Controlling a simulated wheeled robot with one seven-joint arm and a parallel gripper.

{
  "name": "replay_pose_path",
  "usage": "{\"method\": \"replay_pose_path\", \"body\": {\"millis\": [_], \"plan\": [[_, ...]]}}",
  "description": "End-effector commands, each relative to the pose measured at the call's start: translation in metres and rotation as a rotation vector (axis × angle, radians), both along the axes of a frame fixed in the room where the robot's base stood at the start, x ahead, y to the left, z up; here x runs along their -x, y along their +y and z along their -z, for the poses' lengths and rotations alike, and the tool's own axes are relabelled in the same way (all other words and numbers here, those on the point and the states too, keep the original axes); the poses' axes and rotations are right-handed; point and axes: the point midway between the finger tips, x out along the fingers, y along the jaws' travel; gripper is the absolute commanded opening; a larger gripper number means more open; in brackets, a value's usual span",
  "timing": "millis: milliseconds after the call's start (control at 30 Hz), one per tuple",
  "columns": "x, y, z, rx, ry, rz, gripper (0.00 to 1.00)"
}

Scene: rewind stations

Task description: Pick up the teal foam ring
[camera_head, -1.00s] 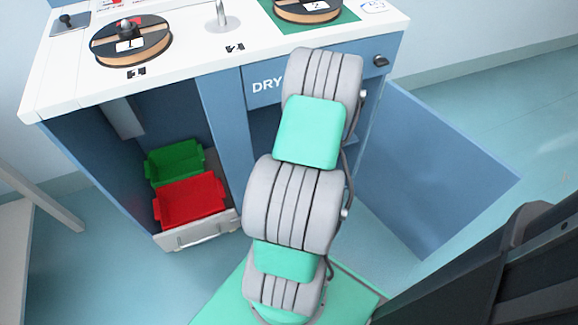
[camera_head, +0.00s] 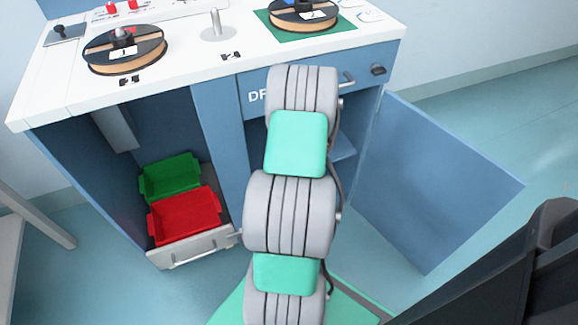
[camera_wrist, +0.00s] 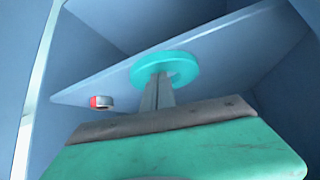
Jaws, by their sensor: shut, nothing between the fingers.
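The teal foam ring (camera_wrist: 187,66) lies flat on a blue-grey shelf (camera_wrist: 225,48) inside the cabinet, ahead of my gripper in the wrist view. My gripper (camera_wrist: 158,78) is shut and empty. Its closed fingertips overlap the near side and middle of the ring in the picture. I cannot tell whether they touch it or are above it. In the head view my own arm hides the ring and the gripper.
A small red and white roll (camera_wrist: 101,102) sits left of the ring. Cabinet walls enclose the shelf. In the head view the blue door (camera_head: 440,185) stands open at right. A pulled-out drawer with a green bin (camera_head: 170,177) and red bin (camera_head: 185,215) is at left.

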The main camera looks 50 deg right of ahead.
Motion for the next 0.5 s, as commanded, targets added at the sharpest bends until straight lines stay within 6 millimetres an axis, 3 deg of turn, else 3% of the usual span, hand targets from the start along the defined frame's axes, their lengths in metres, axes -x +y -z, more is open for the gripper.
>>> {"method": "replay_pose_path", "body": {"millis": [200,500], "plan": [[0.024,0.026,0.009,-0.023,0.018,0.002,0.00],[0.025,0.031,0.012,-0.024,0.017,-0.003,0.00]]}}
